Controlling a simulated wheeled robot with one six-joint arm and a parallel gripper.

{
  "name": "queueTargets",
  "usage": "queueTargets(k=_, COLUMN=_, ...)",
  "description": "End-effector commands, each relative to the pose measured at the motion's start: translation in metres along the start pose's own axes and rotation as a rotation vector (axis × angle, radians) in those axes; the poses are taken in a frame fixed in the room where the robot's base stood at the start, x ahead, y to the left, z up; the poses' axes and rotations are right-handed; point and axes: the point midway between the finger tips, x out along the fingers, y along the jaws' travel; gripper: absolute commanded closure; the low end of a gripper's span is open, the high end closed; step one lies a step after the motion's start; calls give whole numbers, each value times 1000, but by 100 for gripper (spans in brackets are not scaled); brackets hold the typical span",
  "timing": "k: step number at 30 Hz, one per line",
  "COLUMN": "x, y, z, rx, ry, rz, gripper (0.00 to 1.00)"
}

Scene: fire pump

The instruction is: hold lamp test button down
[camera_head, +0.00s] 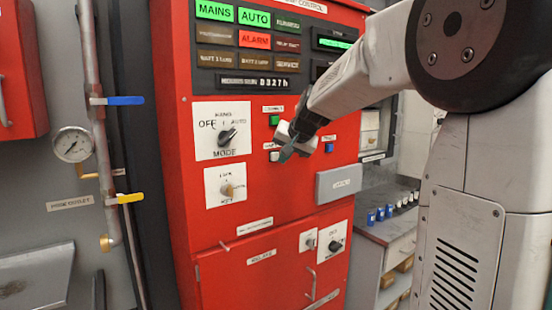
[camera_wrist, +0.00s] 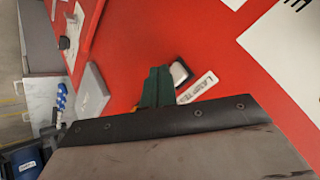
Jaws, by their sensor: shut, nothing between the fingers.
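The white lamp test button (camera_head: 274,156) is on the red panel, and it also shows in the wrist view (camera_wrist: 181,72). Its white label (camera_wrist: 197,88), partly readable as LAMP TEST, lies beside it. My gripper (camera_head: 285,153) is shut and empty, its tips close to the button in the head view. In the wrist view the dark green fingers (camera_wrist: 158,72) end right beside the button. I cannot tell whether they touch or press it. On the indicator block, MAINS (camera_head: 215,11) and AUTO (camera_head: 255,18) are lit green and ALARM (camera_head: 255,40) is lit red; several others look dark.
A green button (camera_head: 275,120) sits above, and a blue button (camera_head: 329,148) to the right. The mode knob (camera_head: 227,137) and key switch (camera_head: 228,189) are left of my gripper. A grey box (camera_head: 338,182) sticks out below right. Pipes with levers stand left.

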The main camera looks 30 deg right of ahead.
Motion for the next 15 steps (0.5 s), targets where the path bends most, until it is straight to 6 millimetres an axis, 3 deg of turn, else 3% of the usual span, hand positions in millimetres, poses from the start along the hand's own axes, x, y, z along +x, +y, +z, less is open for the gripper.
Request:
queueTargets(k=8, x=-2, y=1, z=1, rx=0, ry=0, rz=0, gripper=100)
queueTargets(k=15, x=-17, y=12, z=12, rx=0, ry=1, rz=0, gripper=100)
